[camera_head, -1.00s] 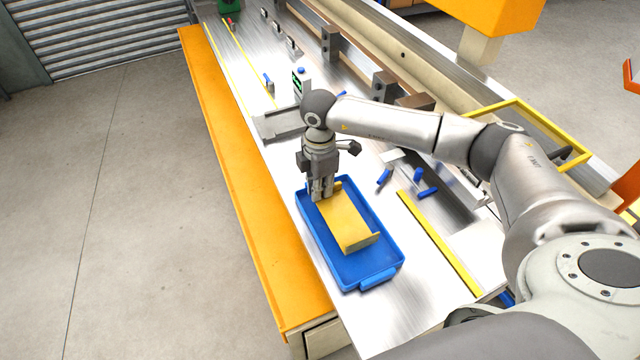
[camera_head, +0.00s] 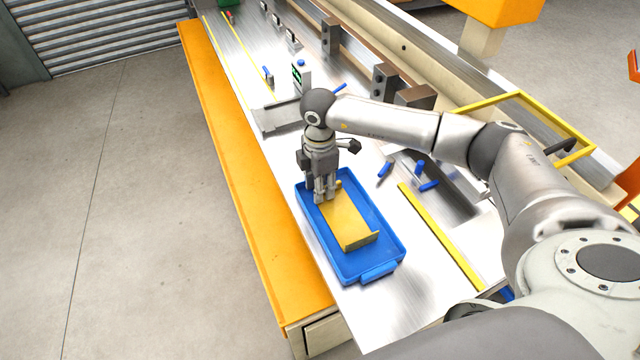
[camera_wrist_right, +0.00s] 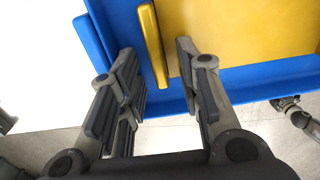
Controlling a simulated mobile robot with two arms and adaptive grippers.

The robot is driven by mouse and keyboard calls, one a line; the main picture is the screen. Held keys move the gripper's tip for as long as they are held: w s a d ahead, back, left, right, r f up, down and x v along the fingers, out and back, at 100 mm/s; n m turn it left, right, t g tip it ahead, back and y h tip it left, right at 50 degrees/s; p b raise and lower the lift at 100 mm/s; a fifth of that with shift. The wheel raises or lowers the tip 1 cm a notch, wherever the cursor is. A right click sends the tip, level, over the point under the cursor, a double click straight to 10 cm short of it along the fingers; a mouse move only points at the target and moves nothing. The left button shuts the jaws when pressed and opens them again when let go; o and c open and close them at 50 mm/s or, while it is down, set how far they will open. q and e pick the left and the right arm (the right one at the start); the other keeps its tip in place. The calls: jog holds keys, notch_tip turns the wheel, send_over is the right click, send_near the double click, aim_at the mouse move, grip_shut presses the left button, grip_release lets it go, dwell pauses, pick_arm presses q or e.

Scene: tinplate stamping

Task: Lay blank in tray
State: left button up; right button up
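The blank (camera_head: 347,222) is a yellow bent sheet with upturned ends. It lies in the blue tray (camera_head: 391,239) on the bench, and both also show in the right wrist view, the blank (camera_wrist_right: 245,35) in front of the tray wall (camera_wrist_right: 262,82). My right gripper (camera_head: 325,198) points down at the tray's far end. In the wrist view its fingers (camera_wrist_right: 160,75) are spread, one on each side of the blank's upturned flange, with a visible gap on the left finger's side. Contact on the right finger's side is unclear. My left gripper is out of view.
A metal fixture (camera_head: 280,117) stands beyond the tray. Blue-handled clamps (camera_head: 385,170) and a yellow strip (camera_head: 440,236) are to the right. The bench's orange edge (camera_head: 245,200) runs along the left. Bare metal bench (camera_head: 405,310) lies nearest me.

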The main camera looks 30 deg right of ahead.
notch_tip(320, 180, up, 12)
dwell(0.7)
dwell(0.4)
